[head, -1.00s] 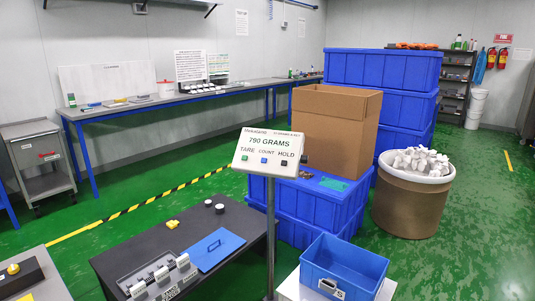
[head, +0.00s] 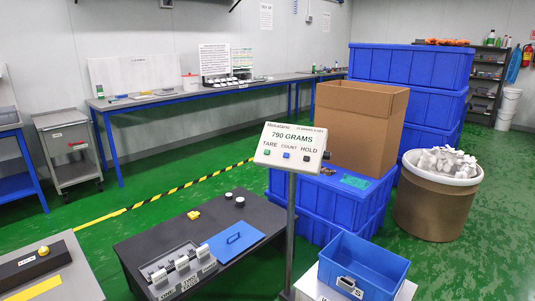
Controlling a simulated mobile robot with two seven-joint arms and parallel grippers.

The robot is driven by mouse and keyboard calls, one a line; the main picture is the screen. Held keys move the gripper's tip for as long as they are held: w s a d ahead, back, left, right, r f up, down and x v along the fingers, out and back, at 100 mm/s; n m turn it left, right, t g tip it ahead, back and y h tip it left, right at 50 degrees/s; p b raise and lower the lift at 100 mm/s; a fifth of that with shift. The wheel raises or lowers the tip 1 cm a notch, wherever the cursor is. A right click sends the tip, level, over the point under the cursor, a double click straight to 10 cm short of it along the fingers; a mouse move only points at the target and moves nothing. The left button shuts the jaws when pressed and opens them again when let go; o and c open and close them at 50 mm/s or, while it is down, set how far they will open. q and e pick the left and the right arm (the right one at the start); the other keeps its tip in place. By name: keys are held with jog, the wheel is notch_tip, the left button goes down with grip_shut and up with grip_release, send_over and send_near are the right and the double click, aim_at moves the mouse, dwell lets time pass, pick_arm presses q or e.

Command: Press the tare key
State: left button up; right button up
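The scale display (head: 291,147) stands on a thin post near the middle of the head view and reads 790 GRAMS. Under the readout are three labelled keys. The green tare key (head: 267,154) is at the left, below the word TARE. A blue key (head: 286,156) is under COUNT and a dark key (head: 306,159) is under HOLD. Neither of my grippers is in view, and nothing touches the keys.
A blue bin (head: 363,264) sits on a white platform (head: 308,283) in front. A dark table (head: 150,237) at left holds a grey device and a blue lid (head: 233,240). Behind stand a cardboard box (head: 357,125), stacked blue crates (head: 410,68) and a drum of white parts (head: 433,205).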

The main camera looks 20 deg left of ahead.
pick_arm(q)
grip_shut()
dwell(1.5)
